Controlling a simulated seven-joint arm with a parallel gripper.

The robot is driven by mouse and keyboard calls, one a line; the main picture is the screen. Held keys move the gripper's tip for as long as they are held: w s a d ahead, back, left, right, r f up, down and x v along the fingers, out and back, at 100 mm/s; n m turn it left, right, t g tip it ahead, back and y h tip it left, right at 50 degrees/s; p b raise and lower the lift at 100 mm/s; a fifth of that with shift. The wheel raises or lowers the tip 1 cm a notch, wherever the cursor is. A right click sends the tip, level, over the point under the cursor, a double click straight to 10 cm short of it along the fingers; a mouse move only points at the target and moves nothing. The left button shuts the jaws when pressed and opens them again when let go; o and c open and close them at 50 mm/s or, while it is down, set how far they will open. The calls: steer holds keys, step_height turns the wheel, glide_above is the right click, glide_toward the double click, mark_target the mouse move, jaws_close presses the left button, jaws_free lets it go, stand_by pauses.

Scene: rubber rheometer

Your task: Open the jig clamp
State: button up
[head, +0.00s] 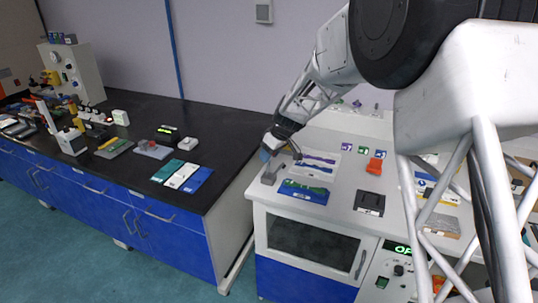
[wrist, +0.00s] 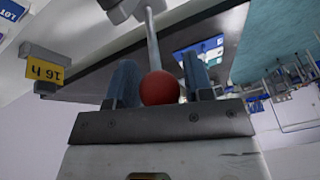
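The clamp's red ball knob (wrist: 160,88) sits at the end of a grey lever rod (wrist: 153,42) in the wrist view. The rod runs up from the knob to a grey clamp part (wrist: 128,9) at the top edge. My gripper (wrist: 161,78) has its two blue-grey fingers on either side of the knob, close against it, and appears shut on it. In the head view my gripper (head: 268,155) is low at the white bench's left back, by the grey jig (head: 270,176). The knob does not show clearly in the head view.
A blue tray with green pieces (head: 303,192) lies just right of the jig. A black bench (head: 150,120) stands left.

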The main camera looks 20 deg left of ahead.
steer(key=shift+o, duration=0.9)
steer(key=v, duration=0.7)
steer(key=shift+r, duration=0.35)
steer(key=shift+d, duration=0.25)
